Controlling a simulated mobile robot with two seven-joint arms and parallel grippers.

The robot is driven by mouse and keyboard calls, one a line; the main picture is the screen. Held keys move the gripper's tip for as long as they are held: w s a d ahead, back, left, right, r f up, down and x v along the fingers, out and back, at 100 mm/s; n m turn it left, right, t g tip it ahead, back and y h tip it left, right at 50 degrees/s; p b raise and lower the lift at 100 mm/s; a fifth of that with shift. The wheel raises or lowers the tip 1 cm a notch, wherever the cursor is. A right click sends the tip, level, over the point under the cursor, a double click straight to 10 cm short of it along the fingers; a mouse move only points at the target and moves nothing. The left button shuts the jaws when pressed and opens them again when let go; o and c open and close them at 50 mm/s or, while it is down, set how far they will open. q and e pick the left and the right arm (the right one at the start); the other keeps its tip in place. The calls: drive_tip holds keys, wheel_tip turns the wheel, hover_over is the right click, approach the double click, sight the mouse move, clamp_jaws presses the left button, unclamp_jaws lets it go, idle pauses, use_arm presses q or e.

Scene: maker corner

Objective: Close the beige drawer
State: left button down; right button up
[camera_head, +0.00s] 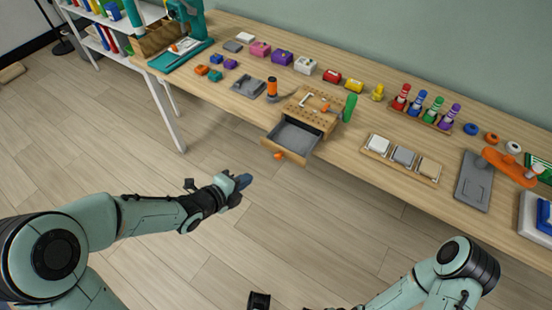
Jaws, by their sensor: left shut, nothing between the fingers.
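The beige drawer (272,147) stands pulled out of a small beige cabinet (303,118) at the table's front edge. Its grey inside shows and looks empty. An orange knob (279,155) is on its front. My left gripper (243,181) is shut and empty, in front of the drawer and to its lower left, apart from it. A dark piece at the bottom edge (259,300) looks like part of my right gripper; most of it is cut off and its jaws cannot be made out.
A pegboard top with small tools covers the cabinet. A green bottle (349,107) stands close at its right, an orange and black spool (272,87) at its left. A tray of blocks (401,160) lies further right. The floor before the table is clear.

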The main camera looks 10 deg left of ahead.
use_arm(q)
approach(277, 159)
wheel_tip(277, 159, down, 3)
drive_tip(key=w, duration=0.1)
drive_tip(key=w+d, duration=0.1)
drive_tip(key=w, duration=0.1)
drive_tip(key=w+d, duration=0.1)
drive_tip(key=w, duration=0.1)
drive_tip(key=shift+d+f, duration=0.1)
drive_tip(key=shift+d, duration=0.05)
use_arm(e)
drive_tip(key=shift+s, duration=0.1)
